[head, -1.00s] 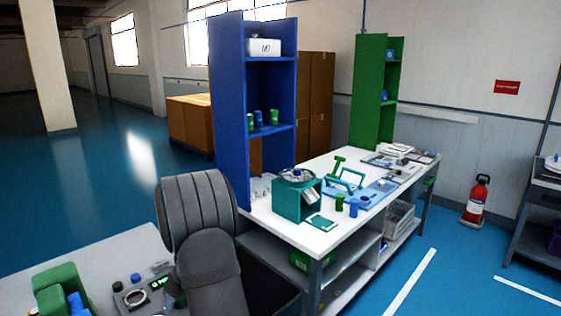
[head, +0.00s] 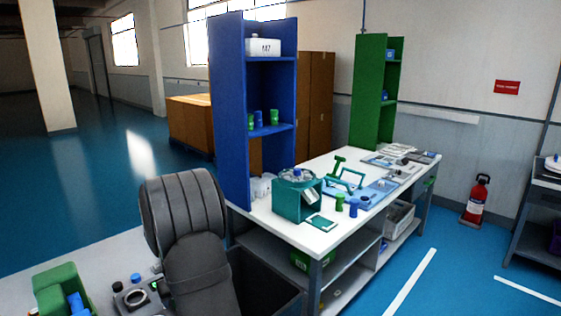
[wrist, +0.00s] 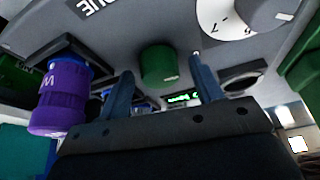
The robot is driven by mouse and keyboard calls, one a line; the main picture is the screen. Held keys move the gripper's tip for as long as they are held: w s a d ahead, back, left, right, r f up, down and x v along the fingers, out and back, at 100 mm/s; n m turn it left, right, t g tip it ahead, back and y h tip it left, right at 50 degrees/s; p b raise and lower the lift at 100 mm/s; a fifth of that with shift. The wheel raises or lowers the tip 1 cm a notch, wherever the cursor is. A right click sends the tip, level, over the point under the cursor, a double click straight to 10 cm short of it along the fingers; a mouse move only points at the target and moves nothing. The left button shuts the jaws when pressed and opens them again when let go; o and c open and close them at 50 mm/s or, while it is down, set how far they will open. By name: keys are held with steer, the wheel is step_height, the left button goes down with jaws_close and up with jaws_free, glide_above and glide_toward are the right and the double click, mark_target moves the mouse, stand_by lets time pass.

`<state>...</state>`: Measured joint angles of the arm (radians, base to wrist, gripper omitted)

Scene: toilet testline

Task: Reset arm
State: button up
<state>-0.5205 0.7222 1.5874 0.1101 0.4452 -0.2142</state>
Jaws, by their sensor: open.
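My gripper (wrist: 162,66) shows in the wrist view, with two blue-grey fingers spread apart and nothing held between them. A green round knob or cap (wrist: 158,66) appears in the gap between the fingertips; whether it touches them I cannot tell. My dark grey arm stands at the lower left of the head view and hides the gripper there.
A purple cylinder (wrist: 60,100) and a white numbered dial (wrist: 240,15) flank the fingers. In the head view, a green bin (head: 58,285) sits left of my arm. The white workbench (head: 310,236) and blue shelf (head: 229,110) stand to the right.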

steer(key=shift+m+t+h, duration=0.3)
steer(key=shift+m+h, duration=0.1)
steer(key=shift+m, duration=1.1)
steer(key=shift+a, duration=0.1)
steer(key=shift+n, duration=0.4)
steer(key=shift+n+g+y, duration=0.4)
steer(key=shift+n+y, duration=0.1)
steer(key=shift+n, duration=0.7)
steer(key=shift+n, duration=0.7)
steer(key=shift+m, duration=0.6)
steer(key=shift+m+t+h, duration=0.4)
steer(key=shift+m+h, duration=0.2)
steer(key=shift+m, duration=1.2)
steer(key=shift+n+g+y, duration=0.4)
steer(key=shift+n+y, duration=0.2)
steer(key=shift+n, duration=1.2)
